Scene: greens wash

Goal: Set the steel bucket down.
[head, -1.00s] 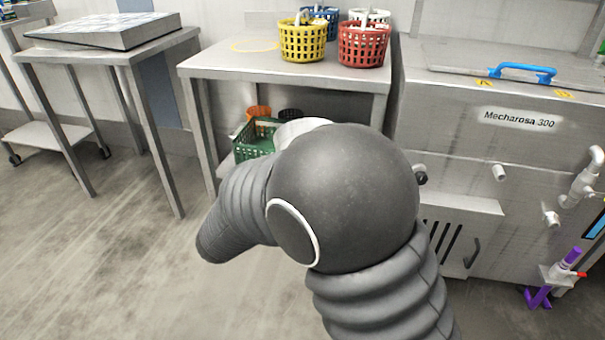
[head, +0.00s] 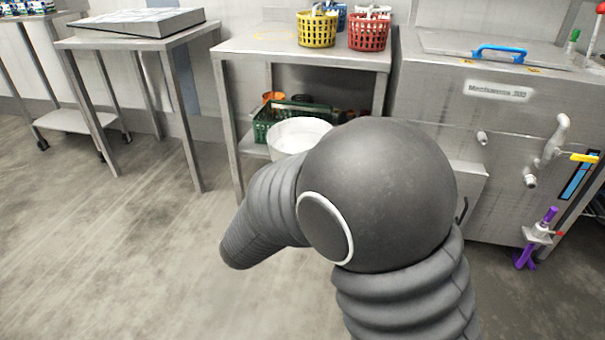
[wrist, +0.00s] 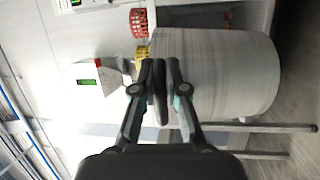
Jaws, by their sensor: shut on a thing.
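The steel bucket (wrist: 222,72) fills the right half of the wrist view, a pale, brushed cylinder lying sideways in that turned picture. My gripper (wrist: 161,72) is shut at the bucket's near side; the exact spot it grips is hidden behind the fingers. In the head view the bucket (head: 297,133) shows as a pale round rim and wall behind my arm, in front of the steel table's lower shelf. My arm hides its lower part and my gripper there. I cannot tell whether the bucket's bottom touches anything.
The steel table (head: 265,42) carries a yellow basket (head: 317,30) and a red basket (head: 368,33). A green crate (head: 262,122) sits on its lower shelf. The washing machine (head: 500,125) stands at right, another table (head: 150,38) at left. The floor at left is clear.

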